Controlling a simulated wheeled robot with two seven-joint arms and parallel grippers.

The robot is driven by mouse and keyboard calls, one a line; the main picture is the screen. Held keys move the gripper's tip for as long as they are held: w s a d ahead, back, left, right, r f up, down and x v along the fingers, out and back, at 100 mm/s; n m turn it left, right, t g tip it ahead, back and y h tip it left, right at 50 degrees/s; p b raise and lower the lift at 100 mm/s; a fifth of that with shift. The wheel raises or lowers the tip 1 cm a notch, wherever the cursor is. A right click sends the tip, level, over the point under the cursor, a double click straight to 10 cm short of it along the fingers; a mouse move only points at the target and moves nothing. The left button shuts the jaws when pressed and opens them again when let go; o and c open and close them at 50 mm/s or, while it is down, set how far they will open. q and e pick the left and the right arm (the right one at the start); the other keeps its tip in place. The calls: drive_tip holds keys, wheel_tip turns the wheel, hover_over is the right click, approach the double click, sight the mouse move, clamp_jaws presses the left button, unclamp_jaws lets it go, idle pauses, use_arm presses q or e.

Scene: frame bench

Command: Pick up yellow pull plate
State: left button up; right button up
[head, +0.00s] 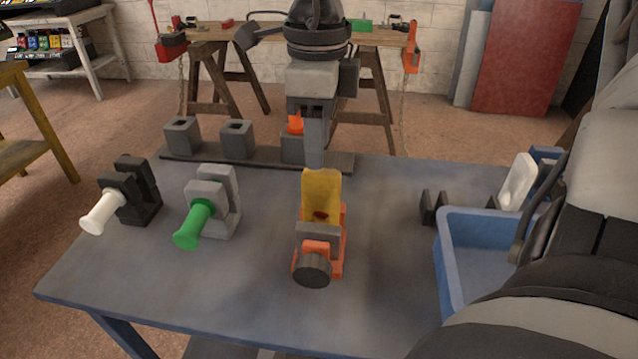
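The yellow pull plate (321,187) stands upright in the middle of the blue-grey bench, in an orange fixture (337,240) with a grey block and dark round knob in front. My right gripper (315,162) points down from above, just behind the plate. Its fingertips appear at the plate's top edge; I cannot tell whether they touch it. The fingers overlap from this side, so their gap is hidden. My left gripper is out of view.
A black fixture with a white handle (103,212) and a grey fixture with a green handle (195,224) stand left. A rail with grey socket blocks (182,137) runs behind. A blue bin (451,262) is at right. The front left bench is clear.

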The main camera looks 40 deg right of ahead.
sight(322, 176)
drive_tip(key=f, duration=0.4)
drive_tip(key=d+f, duration=0.1)
drive_tip(key=f, duration=0.2)
drive_tip(key=shift+w, duration=0.1)
drive_tip(key=shift+a+f, duration=0.1)
drive_tip(key=shift+f, duration=0.35)
clamp_jaws()
drive_tip(key=shift+w+r, duration=0.1)
idle(0.8)
